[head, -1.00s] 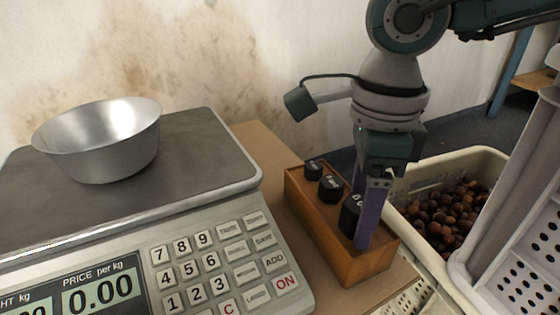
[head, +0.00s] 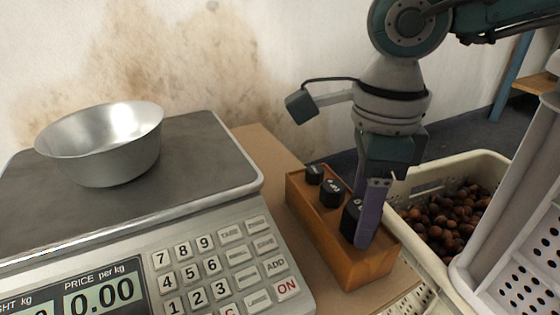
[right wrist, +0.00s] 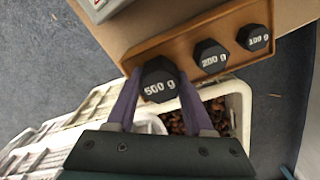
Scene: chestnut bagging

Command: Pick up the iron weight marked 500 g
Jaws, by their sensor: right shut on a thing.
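The black iron weight marked 500 g (right wrist: 159,80) is at the near end of a wooden block (head: 362,270). In the head view the weight (head: 349,216) is partly hidden by a purple finger. My right gripper (right wrist: 160,88) is shut on it, with one purple finger on each side. The gripper also shows in the head view (head: 361,226), pointing down from above. The weight's lower part is hidden, and I cannot tell whether it is raised. My left gripper is not in view.
The 200 g weight (right wrist: 210,57) and 100 g weight (right wrist: 254,38) sit in the same block. A scale (head: 205,215) with a metal bowl (head: 103,150) stands to the left. A crate of chestnuts (head: 490,158) is on the right.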

